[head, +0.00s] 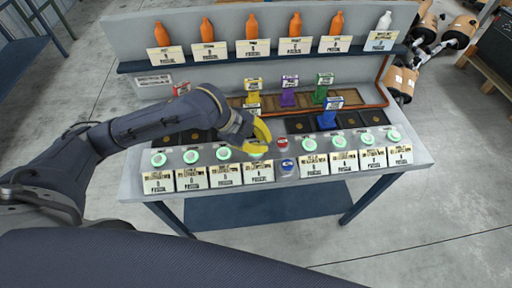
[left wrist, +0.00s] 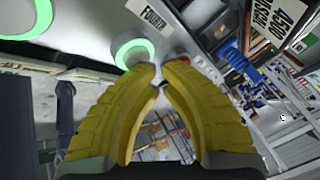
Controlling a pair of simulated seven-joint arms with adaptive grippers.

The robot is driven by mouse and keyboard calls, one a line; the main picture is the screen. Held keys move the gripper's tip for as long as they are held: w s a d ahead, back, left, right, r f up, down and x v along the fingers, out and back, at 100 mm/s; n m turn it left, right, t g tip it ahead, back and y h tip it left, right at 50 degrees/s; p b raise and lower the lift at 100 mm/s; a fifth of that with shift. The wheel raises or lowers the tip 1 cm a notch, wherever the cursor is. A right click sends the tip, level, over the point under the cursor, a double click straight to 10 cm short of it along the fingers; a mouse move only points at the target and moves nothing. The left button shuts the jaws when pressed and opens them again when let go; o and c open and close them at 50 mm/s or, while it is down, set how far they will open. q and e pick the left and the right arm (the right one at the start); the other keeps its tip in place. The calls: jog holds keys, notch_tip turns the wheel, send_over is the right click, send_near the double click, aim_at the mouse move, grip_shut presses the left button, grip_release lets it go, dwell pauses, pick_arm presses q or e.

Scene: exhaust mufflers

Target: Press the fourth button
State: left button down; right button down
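A row of round white buttons with glowing green rings runs along the front of the grey console (head: 430,162). In the left wrist view, a button (left wrist: 131,49) with a green ring sits beside a label (left wrist: 153,17) reading "FOURTH". My left gripper (head: 265,132) has yellow fingers and is over the fourth button from the left, partly hiding it in the head view. In the left wrist view, the fingertips (left wrist: 158,68) come together just beside the ring, with nothing held. I cannot tell whether they touch the button. My right gripper is not in view.
A red button (head: 282,142) and a blue button (head: 287,163) are just right of the gripper. A blue piece (head: 328,119) and other coloured pieces stand behind. Orange bottles (head: 252,27) and one white bottle (head: 384,21) line the upper shelf.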

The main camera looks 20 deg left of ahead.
pick_arm(q)
jog(key=shift+f, duration=0.2)
jog(key=shift+r, duration=0.15)
dwell(0.5)
jog(key=shift+r, duration=0.65)
jog(key=shift+r, duration=2.5)
